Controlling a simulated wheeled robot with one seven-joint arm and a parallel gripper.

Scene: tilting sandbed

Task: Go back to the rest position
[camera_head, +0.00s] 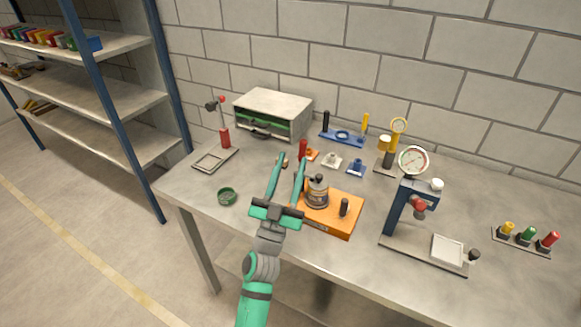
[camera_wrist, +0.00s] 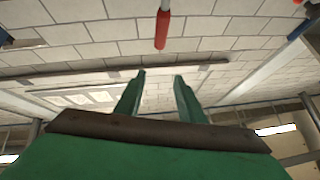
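My gripper (camera_head: 289,165) is over the front part of the workbench, its two teal fingers apart, with nothing visible between them. In the wrist view my gripper (camera_wrist: 160,76) also shows an open gap with only the pale wall behind it. In the head view its fingers overlap the left side of the orange block (camera_head: 338,218), which bears a round metal part (camera_head: 317,190) and a black peg. I cannot tell the height of the fingers above the bench.
A gauge press (camera_head: 398,205) stands right, a grey drawer cabinet (camera_head: 272,102) at the back. A green ring (camera_head: 227,196) lies left; a stand with a red grip (camera_head: 225,138) is behind it. A red handle (camera_wrist: 162,30) shows ahead in the wrist view. The front-left bench is mostly clear.

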